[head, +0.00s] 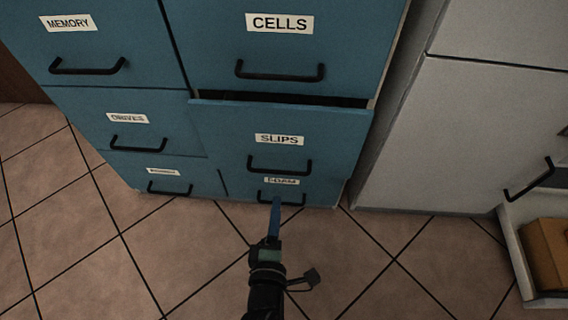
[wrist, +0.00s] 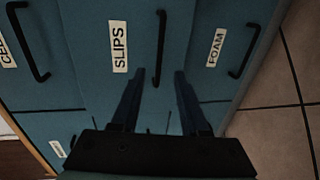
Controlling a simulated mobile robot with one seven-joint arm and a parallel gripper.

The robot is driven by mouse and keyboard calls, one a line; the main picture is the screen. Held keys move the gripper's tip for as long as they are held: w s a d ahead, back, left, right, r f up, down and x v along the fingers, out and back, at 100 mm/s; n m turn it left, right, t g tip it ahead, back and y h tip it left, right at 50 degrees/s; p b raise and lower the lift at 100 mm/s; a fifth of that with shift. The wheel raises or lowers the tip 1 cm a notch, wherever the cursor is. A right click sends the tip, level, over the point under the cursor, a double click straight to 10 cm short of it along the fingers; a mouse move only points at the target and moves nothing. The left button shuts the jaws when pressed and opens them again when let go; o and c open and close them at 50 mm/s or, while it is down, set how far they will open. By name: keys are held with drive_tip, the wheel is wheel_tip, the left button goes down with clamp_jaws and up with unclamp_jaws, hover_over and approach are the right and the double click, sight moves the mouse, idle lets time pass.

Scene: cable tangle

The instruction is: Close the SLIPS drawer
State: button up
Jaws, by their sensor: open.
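The SLIPS drawer (head: 279,152) is a blue front with a white label and a black bar handle (head: 279,168). It stands out a little from the cabinet, with a dark gap along its top edge under the CELLS drawer (head: 280,45). In the wrist view the SLIPS drawer (wrist: 100,45) and its handle (wrist: 161,48) lie ahead of the fingers. My gripper (head: 275,205) is below the SLIPS handle in the head view, in front of the FOAM drawer's handle. In the wrist view my gripper (wrist: 158,80) has its fingers apart with nothing between them.
The FOAM drawer (wrist: 222,45) is beside the SLIPS drawer in the wrist view. MEMORY (head: 90,40) and DRIVES (head: 140,120) drawers are at left. A grey cabinet (head: 460,130) stands at right, near a brown box (head: 548,250). Tiled floor (head: 180,255) in front is clear.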

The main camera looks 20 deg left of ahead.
sight(281, 171)
drive_tip(key=b+x, duration=0.3)
drive_tip(key=x, duration=0.9)
drive_tip(key=shift+w+a, duration=0.1)
drive_tip(key=shift+w, duration=0.2)
clamp_jaws()
idle(0.9)
